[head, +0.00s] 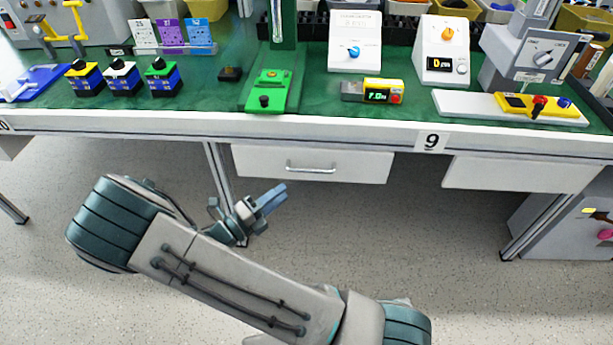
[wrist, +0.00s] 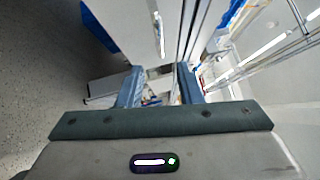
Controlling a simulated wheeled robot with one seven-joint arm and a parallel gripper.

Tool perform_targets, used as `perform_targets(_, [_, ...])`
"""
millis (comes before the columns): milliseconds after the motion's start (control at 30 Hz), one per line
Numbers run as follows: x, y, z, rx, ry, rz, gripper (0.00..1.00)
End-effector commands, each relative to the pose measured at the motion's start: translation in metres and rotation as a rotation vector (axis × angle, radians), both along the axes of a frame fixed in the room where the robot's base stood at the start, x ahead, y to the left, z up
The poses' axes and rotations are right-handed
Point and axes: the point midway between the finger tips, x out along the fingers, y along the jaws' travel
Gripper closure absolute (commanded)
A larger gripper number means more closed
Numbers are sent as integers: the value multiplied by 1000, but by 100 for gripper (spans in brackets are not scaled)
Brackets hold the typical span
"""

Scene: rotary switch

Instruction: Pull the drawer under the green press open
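The green press (head: 271,97) stands at the front edge of the green-topped bench, its column rising out of the top of the head view. Below it, under the bench edge, is a white drawer (head: 258,163) with a metal bar handle (head: 311,170). The drawer looks shut. My gripper (head: 276,194) is below and left of the handle, in front of the drawer and apart from it. In the wrist view my gripper (wrist: 160,72) has its two blue fingers apart with nothing held between them. A white panel with a metal handle (wrist: 160,36) shows beyond the fingers there.
A second white drawer front (head: 520,174) is under the bench to the right. Bench legs stand left of the first drawer and at right. A grey cabinet (head: 566,232) is at lower right. Switch boxes and instruments line the bench top (head: 225,98). The floor in front is clear.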

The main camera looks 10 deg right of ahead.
Motion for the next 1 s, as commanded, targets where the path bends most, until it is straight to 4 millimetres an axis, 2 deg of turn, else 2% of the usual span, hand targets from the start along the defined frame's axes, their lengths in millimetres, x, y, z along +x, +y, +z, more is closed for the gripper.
perform_targets(200, [20,-44,5,1,-1,-4,67])
perform_targets(400, [35,-73,9,1,-1,-3,67])
perform_targets(600, [42,-86,13,2,-1,-2,67])
perform_targets(900, [43,-88,13,2,0,-1,67])
perform_targets(1000, [43,-88,13,3,0,-2,95])
